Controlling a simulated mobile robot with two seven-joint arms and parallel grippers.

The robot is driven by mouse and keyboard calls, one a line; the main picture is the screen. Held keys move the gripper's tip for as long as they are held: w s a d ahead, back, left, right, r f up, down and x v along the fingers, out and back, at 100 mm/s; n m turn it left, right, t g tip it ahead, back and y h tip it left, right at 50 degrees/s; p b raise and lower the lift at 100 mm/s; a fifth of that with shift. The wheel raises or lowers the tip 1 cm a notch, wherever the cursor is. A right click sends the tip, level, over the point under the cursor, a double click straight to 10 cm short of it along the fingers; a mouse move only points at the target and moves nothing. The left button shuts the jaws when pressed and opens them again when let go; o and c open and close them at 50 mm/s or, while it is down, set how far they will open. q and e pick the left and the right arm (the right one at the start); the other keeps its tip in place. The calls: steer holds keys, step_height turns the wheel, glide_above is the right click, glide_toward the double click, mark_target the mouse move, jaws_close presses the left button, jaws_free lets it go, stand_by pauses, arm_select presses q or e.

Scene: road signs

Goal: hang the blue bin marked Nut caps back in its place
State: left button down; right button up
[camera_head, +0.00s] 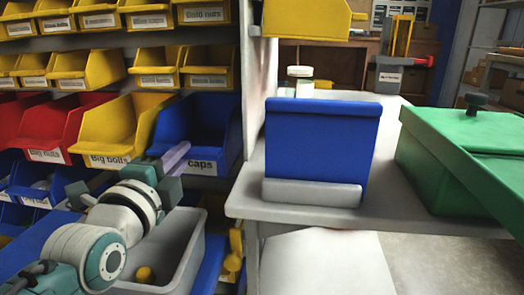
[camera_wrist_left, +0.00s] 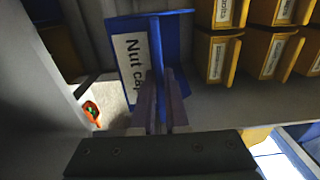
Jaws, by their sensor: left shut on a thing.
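The blue Nut caps bin (camera_head: 202,118) is in the shelf rack in the head view, at the right end of the row beside a yellow Big bolts bin. Its front label is partly covered by my left gripper (camera_head: 176,160), so only "caps" reads there. In the left wrist view the blue bin (camera_wrist_left: 176,38) shows its Nut caps label at an angle, and the left gripper's fingers (camera_wrist_left: 162,95) are shut on its blue wall. I cannot tell whether the bin's back is hooked on the rack. My right gripper is not in view.
Yellow, red and blue bins fill the rack, including the Big bolts bin (camera_head: 122,125). A grey tub (camera_head: 185,250) is below. A blue bin (camera_head: 322,145) and a green box (camera_head: 455,155) stand on the grey table (camera_head: 385,205) at right.

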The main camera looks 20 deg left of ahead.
arm_select(q)
steer(key=c, duration=0.8)
jaws_free()
steer(key=shift+c, duration=0.2)
